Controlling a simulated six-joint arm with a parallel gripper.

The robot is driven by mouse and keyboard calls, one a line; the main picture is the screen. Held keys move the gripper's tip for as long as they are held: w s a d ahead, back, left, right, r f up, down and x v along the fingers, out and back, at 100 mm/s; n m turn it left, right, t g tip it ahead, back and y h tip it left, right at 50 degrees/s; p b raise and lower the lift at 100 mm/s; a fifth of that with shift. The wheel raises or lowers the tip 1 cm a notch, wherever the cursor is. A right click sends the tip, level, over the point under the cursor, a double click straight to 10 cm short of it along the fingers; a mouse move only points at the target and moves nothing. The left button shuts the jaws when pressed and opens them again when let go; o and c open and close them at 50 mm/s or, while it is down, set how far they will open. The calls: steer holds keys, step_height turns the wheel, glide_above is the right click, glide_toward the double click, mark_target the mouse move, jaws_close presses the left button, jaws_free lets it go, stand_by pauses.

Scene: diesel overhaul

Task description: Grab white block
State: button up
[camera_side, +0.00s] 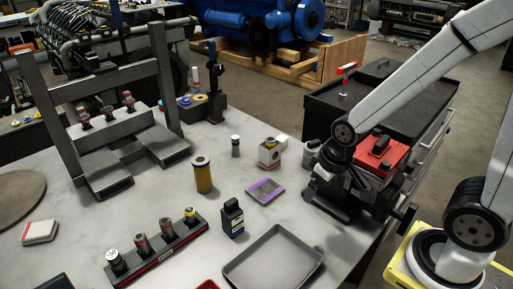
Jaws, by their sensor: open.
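Another flat white piece with a reddish edge (40,232) lies at the far left of the table. I cannot tell which of these the task means. My gripper (318,184) is the dark tool at the end of the white arm, over the table's right edge. It is to the right of the container and apart from it. It is open, and I see nothing held in it; its fingertips are hard to make out.
A rack of cylinders (157,250) is in front. A grey press frame (100,95) rises at left. A black cart (365,100) is behind my gripper.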

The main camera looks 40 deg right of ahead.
steer(key=shift+r, duration=0.2)
steer(key=shift+w+v, duration=0.5)
steer(key=shift+v, duration=1.75)
steer(key=w+a+m+y, duration=0.3)
steer(key=m, duration=0.4)
steer(key=m+t+h, duration=0.3)
steer(key=m+t, duration=0.8)
steer(key=m, duration=1.8)
glide_above(276, 147)
steer(key=s, duration=0.2)
steer(key=f, duration=1)
steer(key=shift+s, duration=0.2)
steer(key=shift+f, duration=0.45)
steer(key=shift+w, duration=0.1)
